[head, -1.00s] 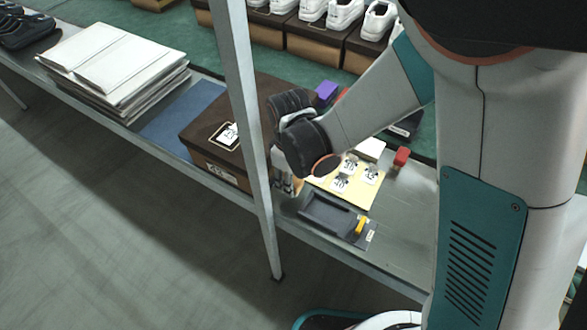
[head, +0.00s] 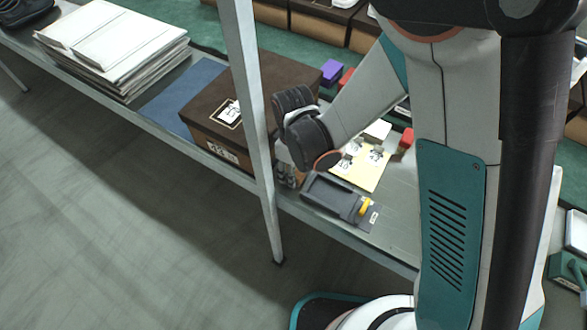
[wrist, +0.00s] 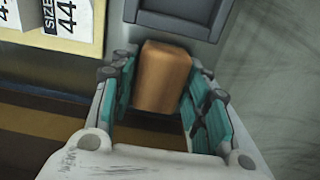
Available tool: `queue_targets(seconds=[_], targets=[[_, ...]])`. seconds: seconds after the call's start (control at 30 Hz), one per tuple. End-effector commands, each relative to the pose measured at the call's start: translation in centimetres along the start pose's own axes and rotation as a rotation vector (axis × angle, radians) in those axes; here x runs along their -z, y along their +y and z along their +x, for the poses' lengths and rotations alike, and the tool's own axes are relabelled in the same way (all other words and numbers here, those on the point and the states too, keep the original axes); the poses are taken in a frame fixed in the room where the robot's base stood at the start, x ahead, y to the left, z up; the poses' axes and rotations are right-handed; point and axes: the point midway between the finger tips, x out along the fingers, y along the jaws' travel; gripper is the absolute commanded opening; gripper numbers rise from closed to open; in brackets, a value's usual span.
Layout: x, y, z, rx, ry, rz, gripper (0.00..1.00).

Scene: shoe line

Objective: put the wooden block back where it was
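The wooden block (wrist: 163,78) is a plain brown block with rounded edges, seen in the wrist view between the two teal-padded fingers of my gripper (wrist: 164,88). Both fingers lie close against its sides, and it appears held. In the head view my gripper (head: 287,176) is mostly hidden behind my wrist and the shelf post. It is low near the front edge of the shelf, beside a dark grey tray (head: 312,195) with a yellow piece at its right end. In the wrist view the tray's edge (wrist: 200,28) lies just beyond the block.
A yellow size-card sheet (head: 372,180) lies behind the tray. A brown shoe box (head: 195,118) stands left, past the metal post (head: 250,95). Purple (head: 330,70) and red (head: 407,138) blocks lie farther back. Stacked white sheets (head: 105,40) are at far left.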

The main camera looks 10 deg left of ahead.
Motion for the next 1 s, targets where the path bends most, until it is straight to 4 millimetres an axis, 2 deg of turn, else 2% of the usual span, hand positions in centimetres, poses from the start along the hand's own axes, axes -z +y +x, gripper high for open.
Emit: queue_targets(seconds=[0.47, 0.57, 0.8, 1.0], targets=[[0.0, 0.0, -0.5, 0.0, 0.0, 0.0, 0.58], [0.0, 0.0, -1.9, 0.0, 0.0, 0.0, 0.58], [-0.1, 0.0, -7.0, 0.0, 0.0, 0.0, 0.58], [-0.1, 0.0, -10.5, 0.0, 0.0, 0.0, 0.58]])
